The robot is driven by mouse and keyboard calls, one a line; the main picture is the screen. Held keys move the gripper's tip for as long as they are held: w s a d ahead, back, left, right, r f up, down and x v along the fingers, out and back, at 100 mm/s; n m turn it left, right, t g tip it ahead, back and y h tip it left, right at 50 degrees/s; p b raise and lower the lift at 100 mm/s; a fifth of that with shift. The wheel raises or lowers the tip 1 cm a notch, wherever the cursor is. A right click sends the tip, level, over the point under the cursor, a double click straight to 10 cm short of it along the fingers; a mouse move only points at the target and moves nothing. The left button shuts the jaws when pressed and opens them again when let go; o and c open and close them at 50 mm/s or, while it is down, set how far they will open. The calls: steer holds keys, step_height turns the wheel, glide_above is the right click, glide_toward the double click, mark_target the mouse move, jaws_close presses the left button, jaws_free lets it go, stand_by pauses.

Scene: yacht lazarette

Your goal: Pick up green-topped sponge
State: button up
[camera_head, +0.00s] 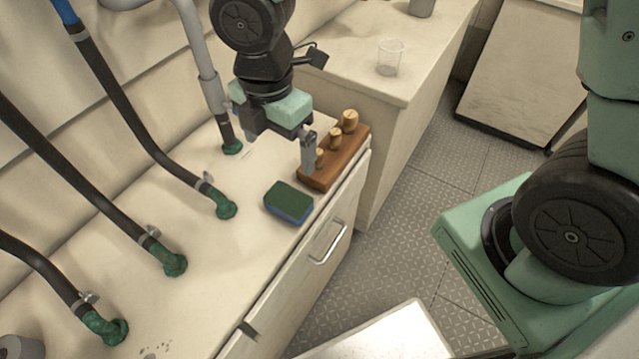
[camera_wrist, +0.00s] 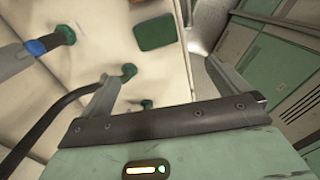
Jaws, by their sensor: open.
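The green-topped sponge (camera_head: 288,203) lies on the pale counter near its front edge, with a dark green top and a blue lower body. In the wrist view the sponge (camera_wrist: 155,32) shows as a green rectangle at upper middle, beyond the fingers and between their lines. My gripper (camera_head: 282,143) is open and empty, above the counter and behind the sponge in the head view, apart from it. In the wrist view its two fingers (camera_wrist: 168,88) are spread wide. One finger hides part of the wooden block in the head view.
A wooden block with several pegs (camera_head: 334,160) stands close beside the sponge. Black hoses with green fittings (camera_head: 174,263) rise from the counter at left. A clear cup (camera_head: 390,57) stands on the farther counter. A drawer handle (camera_head: 328,243) juts from the front.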

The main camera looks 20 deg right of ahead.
steer(key=w+f, duration=0.1)
steer(key=f, duration=0.1)
steer(key=b, duration=0.2)
glide_above(288, 199)
steer(key=shift+n, duration=0.3)
step_height(288, 199, down, 10)
steer(key=shift+d+f, duration=0.15)
steer(key=shift+f, duration=2.9)
steer(key=c, duration=0.9)
steer(key=shift+o, duration=0.2)
step_height(288, 199, up, 10)
steer(key=shift+r+p, duration=0.1)
steer(key=shift+p, duration=0.4)
steer(key=shift+o, duration=0.7)
